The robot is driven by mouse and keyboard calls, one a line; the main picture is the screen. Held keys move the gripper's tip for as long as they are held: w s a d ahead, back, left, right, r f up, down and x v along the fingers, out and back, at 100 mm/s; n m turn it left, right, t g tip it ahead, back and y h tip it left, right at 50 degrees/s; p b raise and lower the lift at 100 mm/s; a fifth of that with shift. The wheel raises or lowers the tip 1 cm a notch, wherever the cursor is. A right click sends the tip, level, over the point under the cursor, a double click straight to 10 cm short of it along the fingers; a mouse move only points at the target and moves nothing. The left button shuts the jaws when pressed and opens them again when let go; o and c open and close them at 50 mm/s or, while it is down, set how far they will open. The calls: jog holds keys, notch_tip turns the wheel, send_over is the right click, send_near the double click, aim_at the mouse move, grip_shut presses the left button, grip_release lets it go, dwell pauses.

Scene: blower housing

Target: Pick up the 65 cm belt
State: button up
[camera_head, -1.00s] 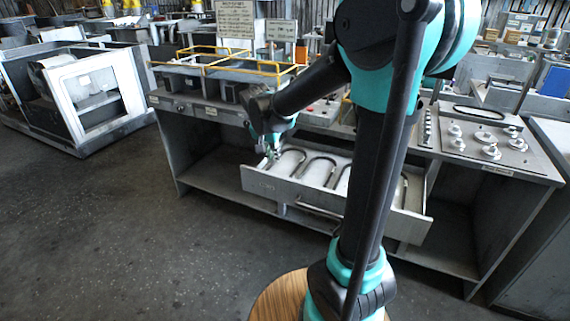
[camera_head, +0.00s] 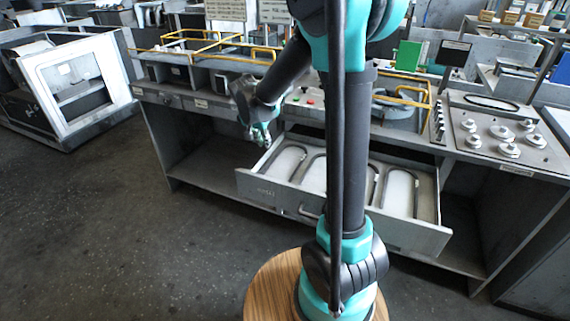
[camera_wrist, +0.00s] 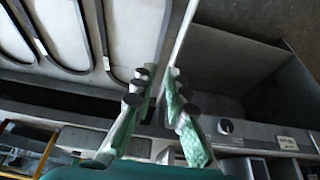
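Several dark U-shaped belts lie in the open drawer; the leftmost belt (camera_head: 303,152) is near the drawer's left end. In the wrist view the nearest belt (camera_wrist: 106,42) carries a small pale tag, too small to read, so I cannot tell which belt is 65 cm. My gripper (camera_head: 260,138) hangs over the drawer's left back corner. In the wrist view my gripper (camera_wrist: 161,72) has its two green-padded fingers a small gap apart, with the drawer's side edge seen between and beyond them. I see no belt between them.
The drawer (camera_head: 330,215) sticks out of the long workbench. An open shelf bay (camera_head: 215,165) lies left of it. Yellow rails (camera_head: 215,58) stand on the bench top, and a panel with round knobs (camera_head: 505,135) is at right. The floor in front is clear.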

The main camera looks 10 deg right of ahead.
aim_at(273, 162)
jog(key=x, duration=1.1)
jog(key=shift+w+d+f, duration=0.15)
jog(key=shift+f, duration=0.2)
jog(key=shift+c, duration=0.3)
grip_shut()
jog(key=shift+r, duration=0.1)
notch_tip(273, 162, up, 25)
dwell(0.7)
